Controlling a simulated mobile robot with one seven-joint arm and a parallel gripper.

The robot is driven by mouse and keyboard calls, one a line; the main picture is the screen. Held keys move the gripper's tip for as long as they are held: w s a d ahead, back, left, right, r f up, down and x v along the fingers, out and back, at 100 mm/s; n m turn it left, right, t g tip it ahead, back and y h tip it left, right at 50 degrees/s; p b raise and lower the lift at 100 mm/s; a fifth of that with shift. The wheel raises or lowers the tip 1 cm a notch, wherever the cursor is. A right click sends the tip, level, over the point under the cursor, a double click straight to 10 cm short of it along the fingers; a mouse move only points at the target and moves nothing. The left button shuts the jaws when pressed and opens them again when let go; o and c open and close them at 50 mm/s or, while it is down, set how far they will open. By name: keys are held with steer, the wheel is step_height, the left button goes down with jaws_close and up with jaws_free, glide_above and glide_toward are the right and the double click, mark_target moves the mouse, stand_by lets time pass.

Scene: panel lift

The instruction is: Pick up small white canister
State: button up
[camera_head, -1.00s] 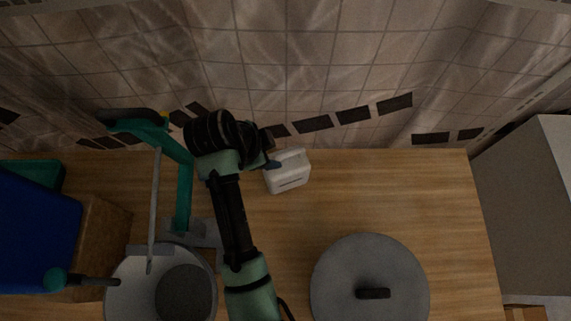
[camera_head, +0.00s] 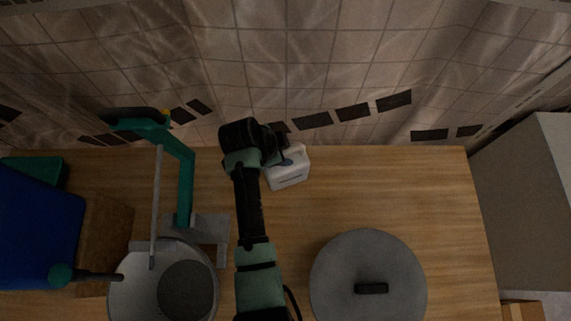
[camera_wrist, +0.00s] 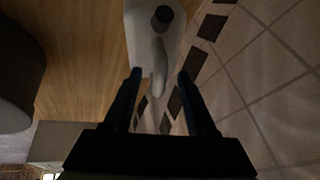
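The small white canister (camera_head: 289,171) stands on the wooden counter near the tiled wall, with a handle on top. In the wrist view the canister (camera_wrist: 146,22) shows a dark round cap and a pale handle (camera_wrist: 159,72). My gripper (camera_head: 283,154) is at the canister's top, partly hidden by my wrist. In the wrist view my gripper (camera_wrist: 160,76) is open, with its two dark fingers apart on either side of the handle's end. I cannot tell whether either finger touches it.
A grey round lid (camera_head: 368,278) with a black handle lies to the right on the counter (camera_head: 400,190). A teal stand (camera_head: 187,185) and a white pot (camera_head: 135,298) are at left, beside a blue box (camera_head: 38,235). The tiled wall (camera_head: 330,70) is close behind the canister.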

jaws_close()
steer(key=shift+w+r, duration=0.15)
steer(key=shift+r, duration=0.1)
